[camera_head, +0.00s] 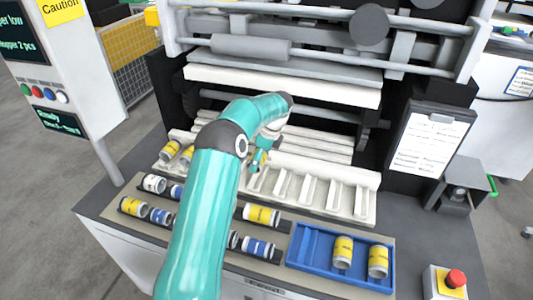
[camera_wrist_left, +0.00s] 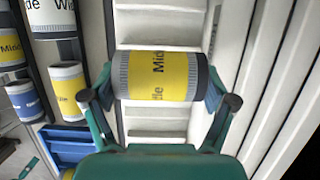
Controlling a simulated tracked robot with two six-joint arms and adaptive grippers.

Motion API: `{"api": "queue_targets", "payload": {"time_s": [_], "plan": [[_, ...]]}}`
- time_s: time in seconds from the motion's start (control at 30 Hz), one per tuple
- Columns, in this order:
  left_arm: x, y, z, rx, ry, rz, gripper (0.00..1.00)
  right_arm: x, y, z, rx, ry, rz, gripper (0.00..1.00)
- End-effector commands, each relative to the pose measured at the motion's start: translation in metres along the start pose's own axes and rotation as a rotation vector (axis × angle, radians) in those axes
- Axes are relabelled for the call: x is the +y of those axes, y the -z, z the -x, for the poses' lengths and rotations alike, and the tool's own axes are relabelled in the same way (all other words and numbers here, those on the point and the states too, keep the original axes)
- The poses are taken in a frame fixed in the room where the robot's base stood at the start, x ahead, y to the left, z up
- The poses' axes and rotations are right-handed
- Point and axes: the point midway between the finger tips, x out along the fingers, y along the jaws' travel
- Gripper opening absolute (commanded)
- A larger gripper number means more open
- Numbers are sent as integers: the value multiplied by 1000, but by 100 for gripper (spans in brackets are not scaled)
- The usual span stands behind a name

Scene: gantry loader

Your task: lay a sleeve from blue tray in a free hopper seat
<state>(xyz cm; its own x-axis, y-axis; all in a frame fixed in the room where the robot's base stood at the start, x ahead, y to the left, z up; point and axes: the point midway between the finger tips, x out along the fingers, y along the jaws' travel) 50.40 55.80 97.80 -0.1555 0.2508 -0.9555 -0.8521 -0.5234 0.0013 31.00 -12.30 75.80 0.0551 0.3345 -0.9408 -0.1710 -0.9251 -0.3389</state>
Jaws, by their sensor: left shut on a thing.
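My left gripper (camera_head: 260,158) is over the white hopper (camera_head: 318,208), left of its middle. Two yellow sleeves (camera_head: 170,150) are in the hopper's left seats. The seats right of my gripper look empty. The blue tray (camera_head: 312,246) holds two yellow sleeves (camera_head: 343,251) on its right.
Dark racks with blue, white and yellow sleeves (camera_head: 262,214) are in front of the hopper. Rollers and bars (camera_head: 250,47) are above and behind it. A clipboard (camera_head: 430,140) and a red button box (camera_head: 447,281) are on the right; a control panel (camera_head: 60,70) is on the left.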

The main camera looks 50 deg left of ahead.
Motion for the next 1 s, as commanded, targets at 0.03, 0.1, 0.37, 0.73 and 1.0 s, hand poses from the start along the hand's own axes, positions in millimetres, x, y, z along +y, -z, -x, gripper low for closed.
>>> {"api": "queue_targets", "payload": {"time_s": [0.03,0.1,0.37,0.73,1.0], "plan": [[0,2,-5,-1,1,0,33,2,0,-5,0,0,0,40],[0,3,-10,0,1,0,33,4,0,-10,0,0,0,40],[0,11,-34,0,1,-1,33,12,0,-32,0,0,0,40],[0,15,-48,0,1,0,33,16,0,-44,0,0,0,40],[0,15,-48,0,1,0,96,16,0,-44,0,0,0,40]]}}
